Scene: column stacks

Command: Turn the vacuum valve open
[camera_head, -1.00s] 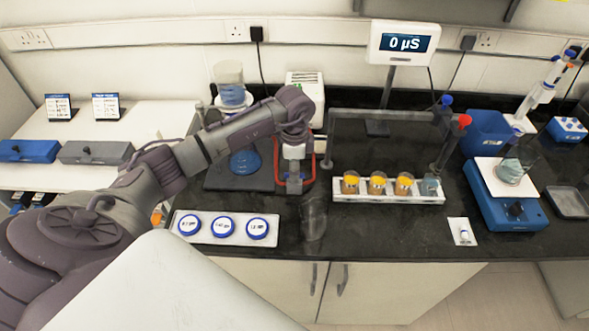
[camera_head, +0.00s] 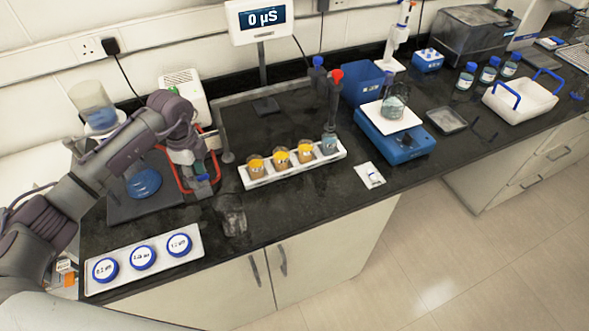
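My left gripper (camera_head: 201,187) reaches down over the left part of the black bench. Its red-edged fingers are spread wide, one on each side of a small grey fitting with a blue-green part (camera_head: 201,176). This fitting may be the vacuum valve, but the gripper covers much of it and I cannot tell its position or whether a finger touches it. A post with a red knob (camera_head: 336,76) and one with a blue knob (camera_head: 318,62) stand by the pipe further right, apart from the gripper. My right gripper is not in view.
A white rack (camera_head: 247,184) holds several small cups. A white tray (camera_head: 198,255) with three blue-rimmed discs lies at the front left. An empty clear glass (camera_head: 232,215) stands near the front edge. A blue balance (camera_head: 400,148) and a white carrier (camera_head: 515,103) are to the right.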

